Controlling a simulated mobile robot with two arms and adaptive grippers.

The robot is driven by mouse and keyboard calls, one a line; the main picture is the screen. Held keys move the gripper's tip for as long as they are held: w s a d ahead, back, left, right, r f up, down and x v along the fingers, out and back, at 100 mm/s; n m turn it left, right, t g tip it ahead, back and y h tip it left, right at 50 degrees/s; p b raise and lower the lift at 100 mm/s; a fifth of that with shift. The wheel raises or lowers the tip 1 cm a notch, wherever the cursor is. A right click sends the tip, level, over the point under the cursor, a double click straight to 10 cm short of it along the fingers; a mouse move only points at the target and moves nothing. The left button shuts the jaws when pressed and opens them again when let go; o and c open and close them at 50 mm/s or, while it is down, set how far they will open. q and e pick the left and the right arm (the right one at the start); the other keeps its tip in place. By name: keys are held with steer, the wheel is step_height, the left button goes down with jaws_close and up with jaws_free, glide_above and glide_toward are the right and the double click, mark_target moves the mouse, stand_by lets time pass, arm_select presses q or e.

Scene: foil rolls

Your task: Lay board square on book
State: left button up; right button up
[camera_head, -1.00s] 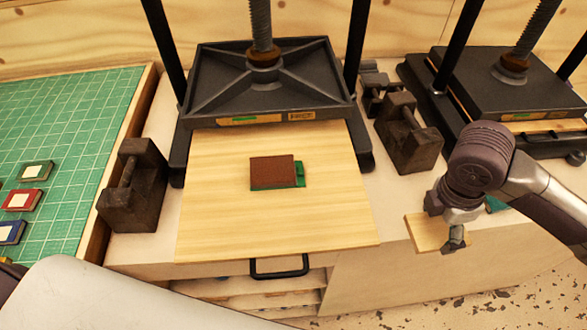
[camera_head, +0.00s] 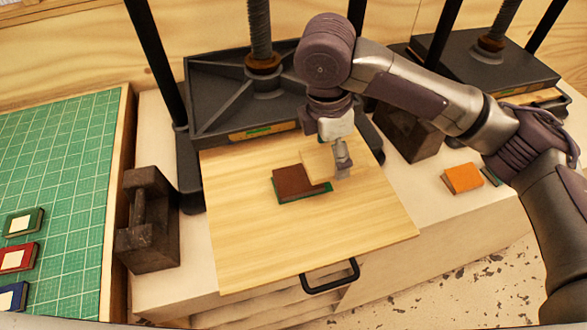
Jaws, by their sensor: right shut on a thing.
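The book (camera_head: 293,184) has a brown top with green showing along its edges. It lies flat on the pale wooden platen (camera_head: 240,240) in front of the press. My right gripper (camera_head: 342,165) is shut on a small pale wooden board (camera_head: 317,163), holding it by its right side. The board overlaps the back right part of the book in the camera_head view. Whether it touches the book or hovers above it I cannot tell. My left gripper is not in view.
A black press (camera_head: 240,95) stands behind the platen, with a dark iron weight (camera_head: 148,222) at its left and another (camera_head: 408,132) at its right. A green cutting mat (camera_head: 60,180) with small books lies left. An orange book (camera_head: 463,177) lies right, near a second press (camera_head: 480,75).

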steer(key=p, duration=0.1)
glide_above(299, 180)
steer(key=f, duration=0.3)
steer(key=shift+s+a+f, duration=0.1)
steer(key=shift+a+f, duration=0.3)
steer(key=shift+f, duration=0.05)
step_height(299, 180, down, 3)
steer(key=shift+f+p, duration=0.1)
steer(key=shift+p, duration=0.6)
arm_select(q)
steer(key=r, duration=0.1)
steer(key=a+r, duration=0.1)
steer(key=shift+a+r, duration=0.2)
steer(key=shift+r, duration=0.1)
arm_select(e)
steer(key=shift+f, duration=0.4)
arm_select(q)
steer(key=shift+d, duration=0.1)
arm_select(e)
steer(key=shift+f, duration=0.1)
steer(key=o, duration=1.1)
steer(key=shift+c, duration=0.2)
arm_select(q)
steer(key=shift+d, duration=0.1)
